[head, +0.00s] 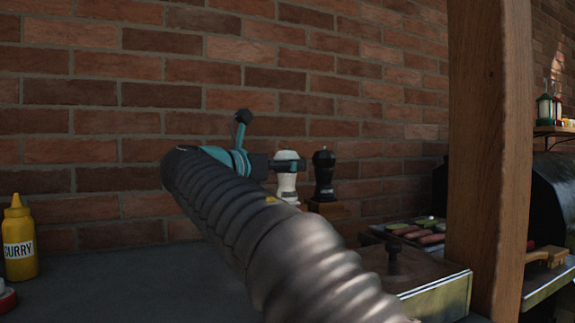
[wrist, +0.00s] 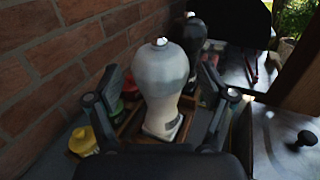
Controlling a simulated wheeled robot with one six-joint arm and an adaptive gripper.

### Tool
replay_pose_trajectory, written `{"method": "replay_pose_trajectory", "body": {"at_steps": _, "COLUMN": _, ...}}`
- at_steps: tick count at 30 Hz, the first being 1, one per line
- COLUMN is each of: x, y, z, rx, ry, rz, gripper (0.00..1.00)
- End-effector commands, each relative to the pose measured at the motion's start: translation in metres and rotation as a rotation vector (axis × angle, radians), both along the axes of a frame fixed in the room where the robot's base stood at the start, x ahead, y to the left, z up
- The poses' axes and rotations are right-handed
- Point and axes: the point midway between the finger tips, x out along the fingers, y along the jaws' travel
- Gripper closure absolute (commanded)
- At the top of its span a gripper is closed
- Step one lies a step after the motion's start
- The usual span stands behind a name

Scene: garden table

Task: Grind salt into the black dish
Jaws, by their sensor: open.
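The white mill (head: 287,185) stands upright by the brick wall, partly hidden behind my gripper (head: 291,163). In the wrist view, the white mill (wrist: 160,85) stands between the two spread fingers of my gripper (wrist: 161,78). The fingers are open, one on each side, with gaps visible between them and the mill. The black mill (head: 323,178) stands just right of the white one; in the wrist view the black mill (wrist: 196,38) is behind it. A wooden tray (head: 328,209) is under the mills. I cannot make out the black dish in either view.
A yellow curry bottle (head: 19,240) stands on the grey counter (head: 130,285) at left. A wooden post (head: 488,150) rises at right, near a grill (head: 552,200) and food on a tray (head: 418,232). The brick wall (head: 110,120) closes the back.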

Motion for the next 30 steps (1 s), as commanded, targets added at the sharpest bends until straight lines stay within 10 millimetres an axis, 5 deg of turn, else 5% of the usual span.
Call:
{"method": "replay_pose_trajectory", "body": {"at_steps": 14, "x": 0.0091, "y": -0.0089, "z": 0.0002, "rx": 0.001, "ry": -0.001, "rz": 0.000, "gripper": 0.19}}
{"method": "replay_pose_trajectory", "body": {"at_steps": 21, "x": 0.0090, "y": -0.0088, "z": 0.0002, "rx": 0.001, "ry": -0.001, "rz": 0.000, "gripper": 0.79}}
{"method": "replay_pose_trajectory", "body": {"at_steps": 30, "x": 0.0089, "y": -0.0090, "z": 0.0004, "rx": 0.000, "ry": -0.001, "rz": 0.020, "gripper": 0.80}}
